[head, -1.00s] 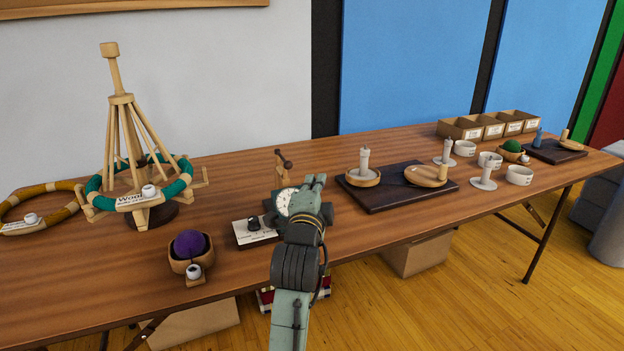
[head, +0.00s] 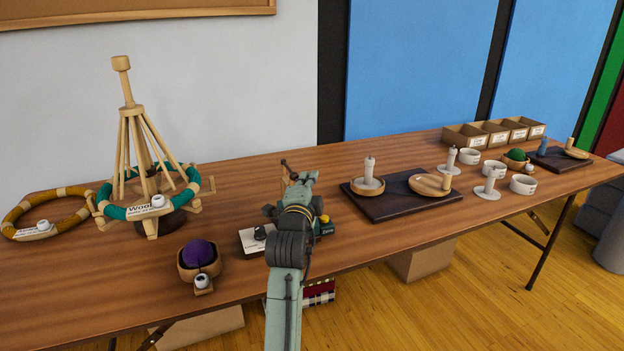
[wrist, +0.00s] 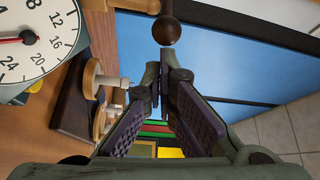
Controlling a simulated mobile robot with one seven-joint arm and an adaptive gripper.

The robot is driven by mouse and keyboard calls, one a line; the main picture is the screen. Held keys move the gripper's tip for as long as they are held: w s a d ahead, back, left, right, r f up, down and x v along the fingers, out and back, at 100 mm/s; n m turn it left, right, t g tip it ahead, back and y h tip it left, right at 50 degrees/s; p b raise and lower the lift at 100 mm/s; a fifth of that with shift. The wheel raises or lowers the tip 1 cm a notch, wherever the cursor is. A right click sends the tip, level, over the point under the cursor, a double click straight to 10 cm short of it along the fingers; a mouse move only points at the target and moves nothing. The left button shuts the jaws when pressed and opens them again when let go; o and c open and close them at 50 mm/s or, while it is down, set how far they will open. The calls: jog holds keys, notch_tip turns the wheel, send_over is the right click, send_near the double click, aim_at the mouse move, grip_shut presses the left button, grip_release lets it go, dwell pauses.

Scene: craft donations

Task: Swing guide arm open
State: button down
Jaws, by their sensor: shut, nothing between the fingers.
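A small wooden post with a dark knobbed arm (head: 285,165) stands on the table, just behind my gripper (head: 307,178) in the head view; it is probably the guide arm. In the wrist view a dark round knob (wrist: 166,31) on a wooden stem hangs just beyond the fingertips. My gripper (wrist: 163,82) is shut and empty, its tips slightly below the knob in the picture with a small visible gap. The post's lower part is hidden behind my arm in the head view.
A dial scale (wrist: 38,40) is close at left in the wrist view. A wooden yarn swift (head: 150,225) with a green skein and a bowl of purple yarn (head: 198,262) stand left. A dark tray (head: 400,210) with candle holders lies right.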

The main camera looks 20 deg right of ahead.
jog(key=shift+a+m+g+h+b, duration=0.3)
jog(key=shift+a+m+h+b, duration=0.1)
jog(key=shift+a+h+b, duration=0.15)
jog(key=shift+s+h, duration=0.1)
jog(key=shift+h, duration=0.25)
